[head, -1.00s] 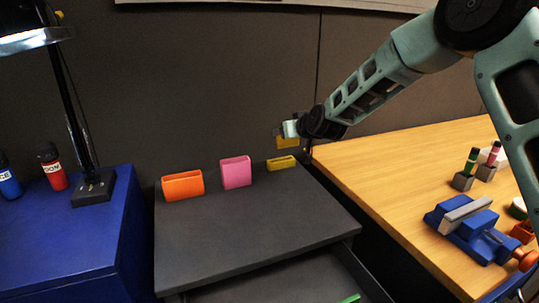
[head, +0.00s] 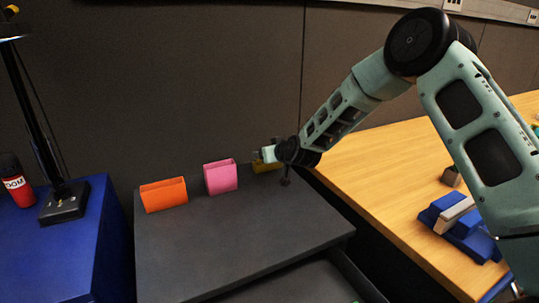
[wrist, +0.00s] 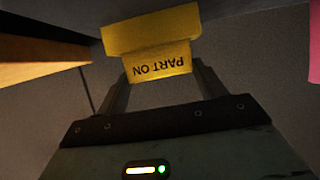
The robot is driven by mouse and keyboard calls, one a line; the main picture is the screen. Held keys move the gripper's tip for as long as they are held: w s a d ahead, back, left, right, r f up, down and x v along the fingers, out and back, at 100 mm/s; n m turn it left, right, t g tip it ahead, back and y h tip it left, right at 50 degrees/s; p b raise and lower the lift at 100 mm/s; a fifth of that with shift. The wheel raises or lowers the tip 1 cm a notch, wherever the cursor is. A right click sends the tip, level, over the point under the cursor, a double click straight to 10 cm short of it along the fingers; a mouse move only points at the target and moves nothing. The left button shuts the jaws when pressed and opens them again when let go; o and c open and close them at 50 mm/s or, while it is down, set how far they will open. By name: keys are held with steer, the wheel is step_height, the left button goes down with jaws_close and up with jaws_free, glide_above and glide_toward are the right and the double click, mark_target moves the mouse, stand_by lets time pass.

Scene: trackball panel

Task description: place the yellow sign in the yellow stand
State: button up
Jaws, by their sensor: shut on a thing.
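The yellow sign (wrist: 157,69), lettered "PART ON", shows upside down in the wrist view between the two fingers of my gripper (wrist: 161,77). My gripper is shut on it. The yellow stand (wrist: 150,36) is just beyond the sign, and the sign's far edge meets it in the picture. I cannot tell how deep the sign sits in the stand. In the head view my gripper (head: 267,154) is at the yellow stand (head: 265,167), partly covering it. The sign cannot be told apart there.
A pink stand (head: 220,178) and an orange stand (head: 163,195) are in a row to the left on the dark cabinet top (head: 240,230). The wall (head: 200,90) is close behind. A wooden table (head: 375,190) is on the right. The dark top's front is clear.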

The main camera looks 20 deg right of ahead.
steer(key=shift+f, duration=0.3)
steer(key=o, duration=1)
steer(key=shift+f, duration=0.1)
steer(key=shift+c, duration=0.2)
